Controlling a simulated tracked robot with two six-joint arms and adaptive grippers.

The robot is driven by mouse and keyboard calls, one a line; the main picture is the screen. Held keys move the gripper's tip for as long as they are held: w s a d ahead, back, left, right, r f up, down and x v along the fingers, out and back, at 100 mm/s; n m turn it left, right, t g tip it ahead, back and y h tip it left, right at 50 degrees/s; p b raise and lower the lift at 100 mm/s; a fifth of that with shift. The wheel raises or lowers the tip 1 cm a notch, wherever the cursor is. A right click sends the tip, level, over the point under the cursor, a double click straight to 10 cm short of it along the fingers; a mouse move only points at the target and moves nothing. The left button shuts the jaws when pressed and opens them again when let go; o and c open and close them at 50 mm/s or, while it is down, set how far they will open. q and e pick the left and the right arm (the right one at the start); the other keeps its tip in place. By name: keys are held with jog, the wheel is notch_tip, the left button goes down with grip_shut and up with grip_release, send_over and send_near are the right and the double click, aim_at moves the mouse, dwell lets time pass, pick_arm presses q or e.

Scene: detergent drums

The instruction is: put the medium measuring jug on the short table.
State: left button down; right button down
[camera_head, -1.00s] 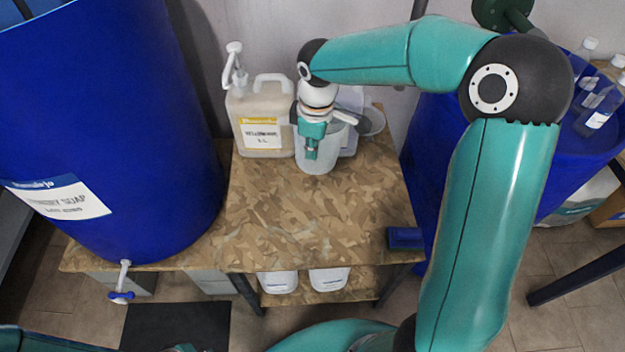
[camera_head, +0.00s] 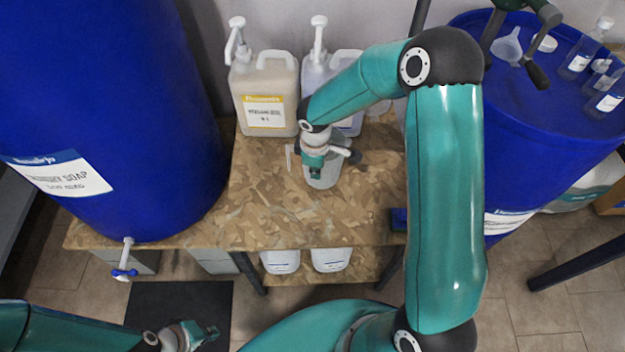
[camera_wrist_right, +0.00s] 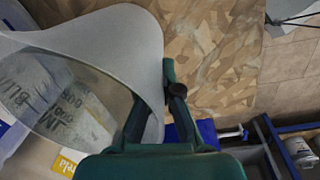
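A translucent measuring jug (camera_head: 324,175) is at my right gripper (camera_head: 314,168), over the patterned wooden table (camera_head: 290,220). In the right wrist view, the jug (camera_wrist_right: 115,40) fills the upper left, and the gripper's finger (camera_wrist_right: 172,95) is against its wall. The gripper looks shut on the jug. I cannot tell whether the jug touches the tabletop, nor its size among other jugs. My left gripper (camera_head: 185,337) is low at the bottom left, away from the table; its opening is unclear.
Two pump bottles, one beige (camera_head: 266,95) and one pale (camera_head: 318,70), stand at the table's back. Blue drums stand left (camera_head: 110,120) and right (camera_head: 530,110); the right one carries bottles and a funnel (camera_head: 508,45). The table's front middle is clear.

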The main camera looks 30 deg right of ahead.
notch_tip(320, 180, down, 4)
jog(key=shift+r, duration=0.15)
jog(key=shift+s, duration=0.1)
jog(key=c, duration=1.3)
grip_release()
